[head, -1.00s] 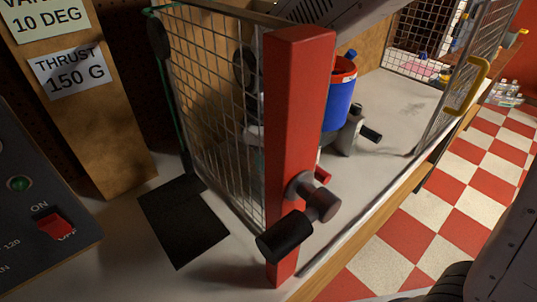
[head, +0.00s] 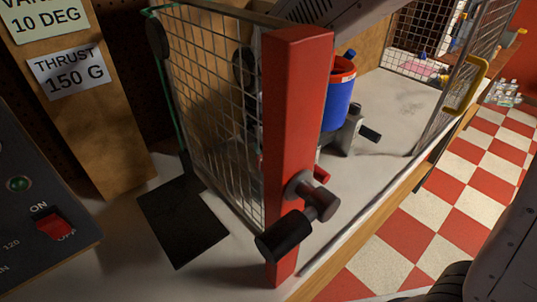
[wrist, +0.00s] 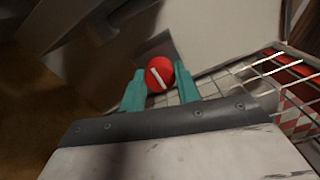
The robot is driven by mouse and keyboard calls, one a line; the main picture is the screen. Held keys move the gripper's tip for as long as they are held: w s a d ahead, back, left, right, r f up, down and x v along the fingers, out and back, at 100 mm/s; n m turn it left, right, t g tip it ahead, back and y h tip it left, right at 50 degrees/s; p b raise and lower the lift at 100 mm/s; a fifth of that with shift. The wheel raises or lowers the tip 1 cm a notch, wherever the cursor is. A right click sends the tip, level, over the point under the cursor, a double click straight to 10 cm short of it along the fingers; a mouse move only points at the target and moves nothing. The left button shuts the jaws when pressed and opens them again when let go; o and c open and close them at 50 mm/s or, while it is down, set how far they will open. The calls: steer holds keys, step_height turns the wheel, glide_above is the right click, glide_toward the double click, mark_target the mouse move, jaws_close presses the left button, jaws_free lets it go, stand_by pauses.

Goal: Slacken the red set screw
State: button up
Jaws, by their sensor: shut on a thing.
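The red set screw (wrist: 158,77) shows in the wrist view as a round red head with a white line slanting across it. My gripper (wrist: 160,70) has its two teal fingers on either side of this head and is shut on it. In the head view my gripper and the screw are hidden behind the mesh guard and the red post; only part of my grey arm shows at the top.
The mesh guard (head: 205,110) and upright red post (head: 293,130) with a black-ended clamp handle (head: 285,236) stand in front. Behind is a blue cylinder with red rim (head: 339,100). A yellow-handled mesh door (head: 466,88) stands open at right. A red switch (head: 54,227) is at left.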

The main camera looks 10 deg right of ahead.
steer(key=shift+w+r, duration=0.1)
steer(key=shift+w, duration=0.1)
stand_by(0.3)
steer(key=o, duration=1)
steer(key=shift+c, duration=0.2)
step_height(320, 180, up, 8)
steer(key=shift+f, duration=0.15)
